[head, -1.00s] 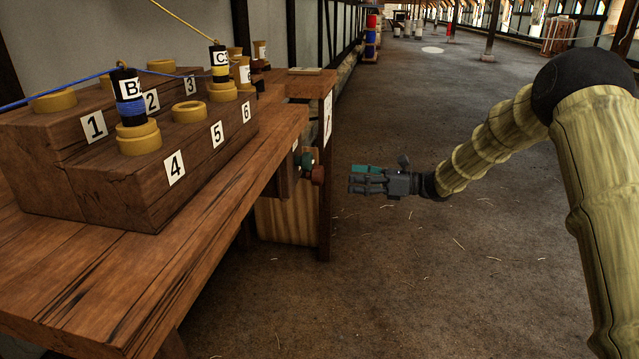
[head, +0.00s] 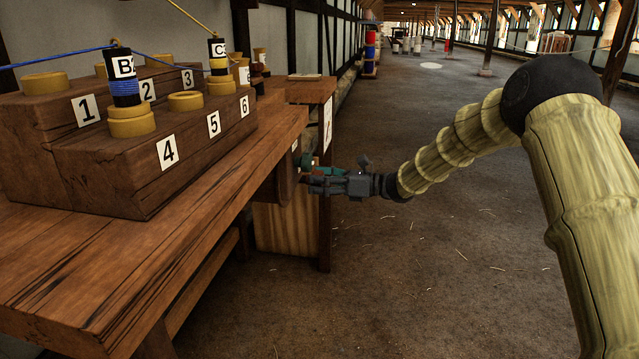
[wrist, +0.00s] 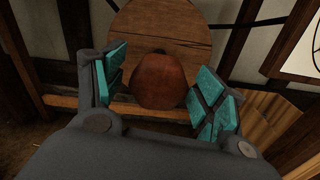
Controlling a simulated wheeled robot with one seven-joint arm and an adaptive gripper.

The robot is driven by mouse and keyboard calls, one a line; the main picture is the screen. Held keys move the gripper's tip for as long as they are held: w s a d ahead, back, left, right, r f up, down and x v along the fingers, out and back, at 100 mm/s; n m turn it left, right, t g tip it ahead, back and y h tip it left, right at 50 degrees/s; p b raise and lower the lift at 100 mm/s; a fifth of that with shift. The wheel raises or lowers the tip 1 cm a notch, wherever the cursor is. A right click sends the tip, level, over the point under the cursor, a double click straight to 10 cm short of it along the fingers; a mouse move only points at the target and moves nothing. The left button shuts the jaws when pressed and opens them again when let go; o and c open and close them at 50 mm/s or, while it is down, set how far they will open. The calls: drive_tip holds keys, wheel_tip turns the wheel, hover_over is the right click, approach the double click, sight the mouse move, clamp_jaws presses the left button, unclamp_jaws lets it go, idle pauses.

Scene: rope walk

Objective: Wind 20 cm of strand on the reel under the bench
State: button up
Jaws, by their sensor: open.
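In the wrist view, a round reddish-brown knob (wrist: 160,80) sits between the open fingers of my gripper (wrist: 155,90), with a gap on each side. Behind the knob is a round wooden disc (wrist: 165,35), seen as the reel's face. In the head view, my gripper (head: 310,178) is at the right side of the bench (head: 150,255), below its top, with its fingers pointing left at the disc (head: 288,180). The gripper hides the knob there. How much strand is on the reel cannot be seen.
Stepped wooden blocks numbered 1 to 6 (head: 150,175) stand on the bench with yellow rings. A bobbin with blue strand (head: 125,88) and one with yellow strand (head: 219,68) stand on them. A bench post (head: 325,190) is close behind my gripper. The floor at right is clear.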

drive_tip(key=c, duration=1)
drive_tip(key=shift+c, duration=0.2)
drive_tip(key=shift+r+m+p, duration=0.1)
drive_tip(key=shift+m+p, duration=0.2)
drive_tip(key=shift+p, duration=0.05)
